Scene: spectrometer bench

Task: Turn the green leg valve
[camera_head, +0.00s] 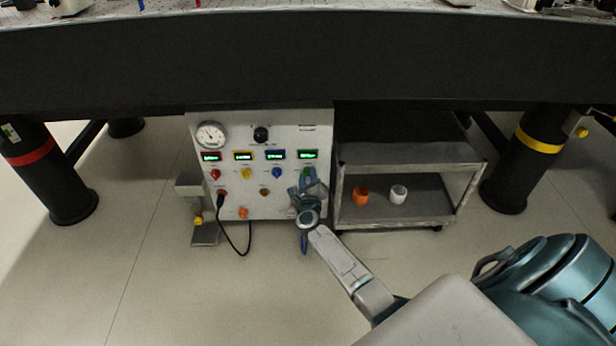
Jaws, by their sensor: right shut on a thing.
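The control panel (256,208) is a pale box under the bench with a round gauge, a black knob and several small displays. Red (215,174), yellow (246,174) and blue (277,173) valve knobs sit in a row below the displays. My left gripper is not in view.
A grey cart (400,221) stands right of the panel, with an orange cup (361,196) and a white cup (398,193) on its lower shelf. A black cable (240,250) hangs from the panel. Bench legs with red (30,152) and yellow (538,142) bands stand either side.

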